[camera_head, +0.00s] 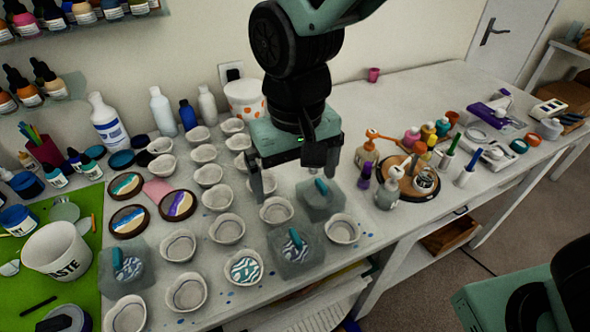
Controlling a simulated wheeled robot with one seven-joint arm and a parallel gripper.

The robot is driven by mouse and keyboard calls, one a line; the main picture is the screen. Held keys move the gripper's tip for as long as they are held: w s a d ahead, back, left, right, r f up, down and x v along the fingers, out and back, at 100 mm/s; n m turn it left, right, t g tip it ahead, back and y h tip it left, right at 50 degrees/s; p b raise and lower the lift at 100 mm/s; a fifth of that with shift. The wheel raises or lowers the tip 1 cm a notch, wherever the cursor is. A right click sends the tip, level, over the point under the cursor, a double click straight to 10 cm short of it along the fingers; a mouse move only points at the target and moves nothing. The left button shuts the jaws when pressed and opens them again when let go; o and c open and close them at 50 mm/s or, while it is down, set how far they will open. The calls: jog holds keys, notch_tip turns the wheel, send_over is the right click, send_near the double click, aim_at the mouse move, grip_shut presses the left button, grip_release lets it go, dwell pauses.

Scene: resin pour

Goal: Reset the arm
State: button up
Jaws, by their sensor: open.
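My gripper (295,178) hangs above the middle of the worktable, pointing down. Its two fingers are spread apart with nothing visible between them. The fingers are over the rows of small grey cups, near a cup (277,211) and a grey square mold (319,197) with a teal piece on it. My arm comes down from the top of the picture and hides part of the table behind it.
Several grey cups (228,229) stand in rows below my gripper. A white waste bucket (56,250) stands on a green mat (85,284) at left. Bottles (109,122) line the back. A round tray (408,181) holds small bottles at right. The table's back right (431,88) has free room.

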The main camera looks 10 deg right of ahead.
dwell(0.4)
jog(key=s+d+n, duration=0.4)
jog(key=s+d, duration=0.4)
jog(key=s, duration=0.3)
jog(key=shift+s+r+n+y+b, duration=0.15)
jog(key=shift+n+y+b, duration=0.15)
jog(key=shift+b, duration=0.15)
